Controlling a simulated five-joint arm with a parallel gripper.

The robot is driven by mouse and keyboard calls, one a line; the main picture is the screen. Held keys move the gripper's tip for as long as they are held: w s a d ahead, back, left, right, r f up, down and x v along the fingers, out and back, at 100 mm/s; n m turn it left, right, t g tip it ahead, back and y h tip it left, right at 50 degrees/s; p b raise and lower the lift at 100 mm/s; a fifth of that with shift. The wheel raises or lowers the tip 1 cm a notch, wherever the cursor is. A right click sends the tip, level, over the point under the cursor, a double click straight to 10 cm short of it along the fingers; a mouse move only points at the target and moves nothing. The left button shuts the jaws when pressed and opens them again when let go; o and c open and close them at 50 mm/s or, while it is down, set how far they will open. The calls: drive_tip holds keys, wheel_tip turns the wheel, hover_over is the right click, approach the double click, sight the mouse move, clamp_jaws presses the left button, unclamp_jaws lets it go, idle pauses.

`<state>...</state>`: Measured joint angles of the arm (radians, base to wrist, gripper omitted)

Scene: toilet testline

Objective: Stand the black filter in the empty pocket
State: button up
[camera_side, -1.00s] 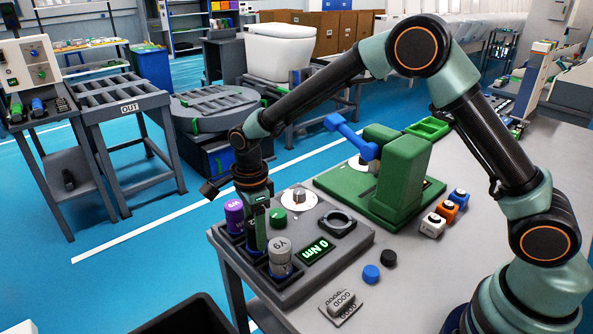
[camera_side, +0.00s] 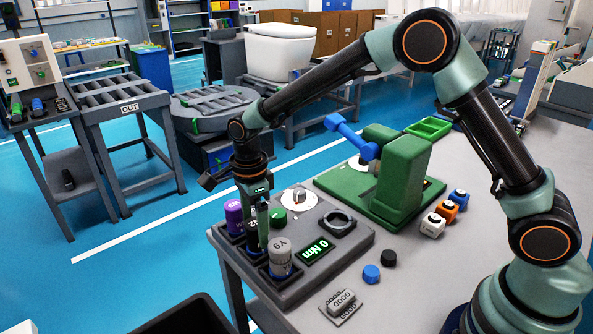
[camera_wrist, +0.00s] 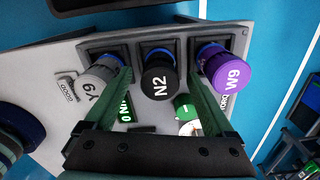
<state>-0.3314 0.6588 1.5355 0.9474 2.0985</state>
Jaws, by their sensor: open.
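The black filter (camera_wrist: 158,82), marked N2, stands upright in the middle pocket (camera_wrist: 160,46) of a row of three. In the side view, the black filter (camera_side: 251,239) is mostly hidden behind a green finger. My gripper (camera_wrist: 160,80) is open, with one green finger on each side of the black filter and gaps between. In the side view, my gripper (camera_side: 260,222) points down over the middle pocket. A grey filter (camera_side: 280,256) marked Y9 and a purple filter (camera_side: 233,216) fill the outer pockets.
The fixture has a lit display (camera_side: 315,251) reading 0 Nm, a green knob (camera_side: 278,217) and a black ring (camera_side: 337,223). A green stand with a blue lever (camera_side: 350,135) is behind. Blue and black caps (camera_side: 371,273) lie on the table. A dark bin (camera_side: 185,318) is at front.

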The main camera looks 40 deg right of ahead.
wheel_tip(320, 180, up, 9)
drive_tip(key=shift+r, duration=0.1)
drive_tip(key=shift+d+r, duration=0.2)
drive_tip(key=shift+r, duration=0.3)
drive_tip(key=s+d+r+n+t, duration=0.3)
drive_tip(key=s+d+r+n, duration=0.4)
drive_tip(key=d+n, duration=0.2)
drive_tip(key=s+d+n+t, duration=0.2)
drive_tip(key=s+d+n, duration=0.4)
drive_tip(key=s+n, duration=0.3)
drive_tip(key=shift+s+f+n+t, duration=0.25)
drive_tip(key=shift+n+t, duration=0.05)
drive_tip(key=shift+n, duration=0.8)
